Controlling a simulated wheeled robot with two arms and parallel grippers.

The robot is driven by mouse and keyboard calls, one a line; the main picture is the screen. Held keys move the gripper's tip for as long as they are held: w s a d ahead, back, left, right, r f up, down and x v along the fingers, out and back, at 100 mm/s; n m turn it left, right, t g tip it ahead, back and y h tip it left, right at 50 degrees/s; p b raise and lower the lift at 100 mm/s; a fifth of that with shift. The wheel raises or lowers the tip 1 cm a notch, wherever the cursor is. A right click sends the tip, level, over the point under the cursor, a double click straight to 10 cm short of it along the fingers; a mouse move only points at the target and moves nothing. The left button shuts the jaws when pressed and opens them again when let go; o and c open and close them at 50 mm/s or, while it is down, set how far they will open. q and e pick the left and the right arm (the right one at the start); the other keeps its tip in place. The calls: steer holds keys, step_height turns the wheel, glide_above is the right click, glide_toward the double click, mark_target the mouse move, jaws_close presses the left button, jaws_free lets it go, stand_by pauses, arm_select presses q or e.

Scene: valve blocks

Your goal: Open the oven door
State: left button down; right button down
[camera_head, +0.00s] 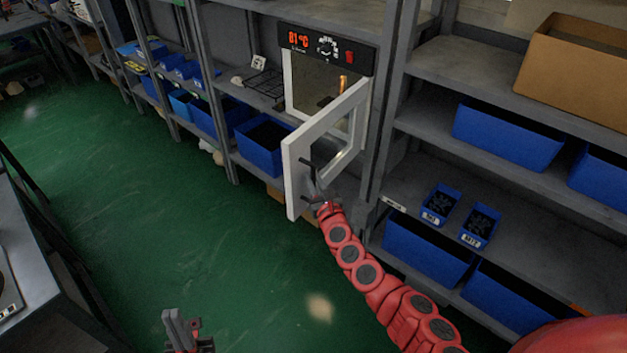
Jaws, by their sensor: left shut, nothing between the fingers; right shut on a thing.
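The oven (326,55) stands in the shelving at the back centre, with a black panel on top that reads 81 °C in red. Its white-framed door (293,170) is swung partly open toward me, hinged at the right, and a gap shows the inside. A small orange-brown item (343,83) shows in or behind the opening. My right gripper (314,190) is at the dark handle (306,168) on the door's free edge and is shut on it; the fingers are small and partly hidden. My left gripper (184,328) is shut and empty, low at the bottom edge, far from the oven.
Grey shelves with blue bins (265,145) stand left of the oven. Shelves on the right hold more blue bins (428,250) and a cardboard box (575,70). A dark table (25,255) is at the left edge. The green floor (200,230) before the oven is clear.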

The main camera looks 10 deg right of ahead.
steer(key=c, duration=0.8)
jaws_free()
steer(key=shift+d, duration=0.1)
steer(key=shift+c, duration=0.2)
steer(key=shift+s+r, duration=0.1)
steer(key=shift+s, duration=0.4)
steer(key=s+d+p, duration=0.1)
steer(key=s+d, duration=0.1)
steer(key=s, duration=1.4)
steer(key=shift+s, duration=0.15)
